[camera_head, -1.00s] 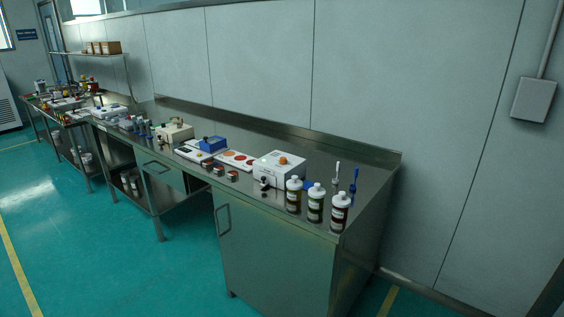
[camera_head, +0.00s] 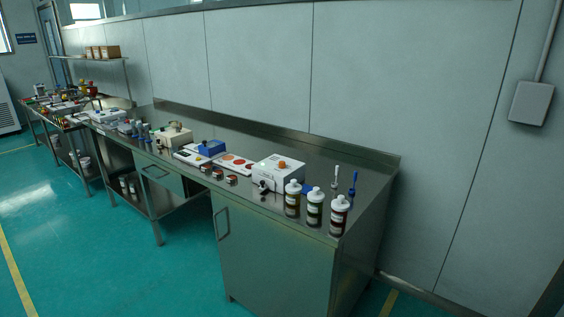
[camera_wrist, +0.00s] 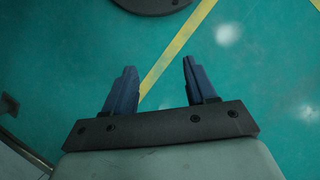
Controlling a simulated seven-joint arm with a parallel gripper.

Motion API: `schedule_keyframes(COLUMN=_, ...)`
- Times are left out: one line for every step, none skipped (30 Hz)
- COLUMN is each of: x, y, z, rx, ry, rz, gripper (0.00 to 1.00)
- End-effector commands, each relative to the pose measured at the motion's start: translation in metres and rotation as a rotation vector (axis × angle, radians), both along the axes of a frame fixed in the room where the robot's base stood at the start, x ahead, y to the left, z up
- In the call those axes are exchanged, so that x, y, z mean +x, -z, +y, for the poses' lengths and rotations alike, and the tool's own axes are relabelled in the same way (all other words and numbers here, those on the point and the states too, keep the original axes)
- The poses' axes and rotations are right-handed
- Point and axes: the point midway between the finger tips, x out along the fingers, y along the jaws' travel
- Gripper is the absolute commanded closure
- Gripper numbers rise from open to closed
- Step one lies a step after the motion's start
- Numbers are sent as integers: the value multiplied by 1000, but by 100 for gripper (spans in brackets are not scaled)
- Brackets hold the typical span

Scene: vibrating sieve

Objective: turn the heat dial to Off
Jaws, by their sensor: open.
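No dial marked for heat can be made out at this distance. In the head view, a white box device (camera_head: 278,172) with an orange knob (camera_head: 282,164) on top and a small black part at its front stands on the steel bench (camera_head: 330,165). A beige device (camera_head: 175,137) stands further left on the bench. Markings and dial settings are too small to read. My gripper (camera_wrist: 159,65) shows in the wrist view with its two dark blue fingers apart and nothing between them. It is above the green floor, with no bench device in that view.
Three white-capped bottles (camera_head: 314,206) stand at the bench's near right end. A blue device (camera_head: 211,147) and a white tray with red discs (camera_head: 237,162) sit left of the white box. The floor (camera_head: 110,260) in front is clear. A wall rises behind the bench.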

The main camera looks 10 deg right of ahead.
Motion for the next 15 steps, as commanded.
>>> schedule_keyframes(x=26, y=-4, z=3, rx=-3, ry=-5, rz=-25, gripper=44)
schedule_keyframes(x=38, y=-7, z=4, rx=-6, ry=-6, rz=-38, gripper=44)
schedule_keyframes(x=53, y=-12, z=6, rx=-8, ry=-9, rz=-54, gripper=44)
schedule_keyframes(x=65, y=-16, z=7, rx=-9, ry=-10, rz=-67, gripper=44)
schedule_keyframes(x=76, y=-20, z=9, rx=-10, ry=-12, rz=-78, gripper=44)
schedule_keyframes(x=92, y=-26, z=11, rx=-12, ry=-15, rz=-94, gripper=44)
schedule_keyframes(x=104, y=-31, z=13, rx=-14, ry=-16, rz=-107, gripper=44)
schedule_keyframes(x=115, y=-36, z=15, rx=-15, ry=-18, rz=-119, gripper=44)
schedule_keyframes(x=130, y=-43, z=17, rx=-17, ry=-20, rz=-136, gripper=44)
schedule_keyframes(x=142, y=-48, z=19, rx=-18, ry=-22, rz=-148, gripper=44)
schedule_keyframes(x=153, y=-55, z=21, rx=-20, ry=-24, rz=-161, gripper=44)
schedule_keyframes(x=168, y=-62, z=24, rx=-21, ry=-25, rz=-177, gripper=44)
schedule_keyframes(x=179, y=-69, z=26, rx=-23, ry=-26, rz=-189, gripper=44)
schedule_keyframes(x=190, y=-75, z=28, rx=-24, ry=-27, rz=-201, gripper=44)
schedule_keyframes(x=205, y=-85, z=31, rx=-27, ry=-29, rz=-218, gripper=44)
